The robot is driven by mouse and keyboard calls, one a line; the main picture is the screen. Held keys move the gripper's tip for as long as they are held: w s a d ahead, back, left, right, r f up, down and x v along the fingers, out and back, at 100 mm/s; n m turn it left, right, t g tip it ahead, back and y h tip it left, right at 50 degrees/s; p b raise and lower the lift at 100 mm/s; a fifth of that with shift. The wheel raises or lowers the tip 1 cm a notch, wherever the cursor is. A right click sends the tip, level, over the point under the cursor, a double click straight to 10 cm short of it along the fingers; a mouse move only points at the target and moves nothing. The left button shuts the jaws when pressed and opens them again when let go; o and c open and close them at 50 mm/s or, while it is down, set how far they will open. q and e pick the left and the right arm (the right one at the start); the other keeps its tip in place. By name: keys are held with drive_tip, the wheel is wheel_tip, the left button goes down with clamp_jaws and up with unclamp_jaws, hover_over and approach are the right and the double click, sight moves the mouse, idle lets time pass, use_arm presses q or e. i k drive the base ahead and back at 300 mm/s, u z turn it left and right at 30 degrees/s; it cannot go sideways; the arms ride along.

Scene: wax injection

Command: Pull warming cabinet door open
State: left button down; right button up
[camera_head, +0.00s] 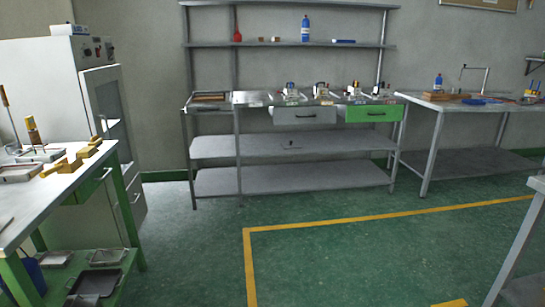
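A white cabinet (38,92), which looks like the warming cabinet, stands against the wall at the far left, with knobs and switches near its top. Its pale door (90,88) is on the side facing right and has a dark upright window or gap (109,97). A small handle shows near the door's left part, above the bench. I cannot tell whether the door is fully shut or slightly ajar. Neither of my grippers is in view.
A green-legged bench (50,193) with wooden-handled tools stands in front of the cabinet and hides its lower part. A steel shelf unit (290,146) stands along the back wall. A table (455,107) stands at right. The green floor (195,255) between is clear.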

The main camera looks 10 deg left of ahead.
sight(90, 79)
drive_tip(key=u, duration=0.15)
drive_tip(key=i, duration=2.7)
drive_tip(key=u, duration=1.45)
drive_tip(key=i, duration=1.3)
drive_tip(key=u, duration=1.35)
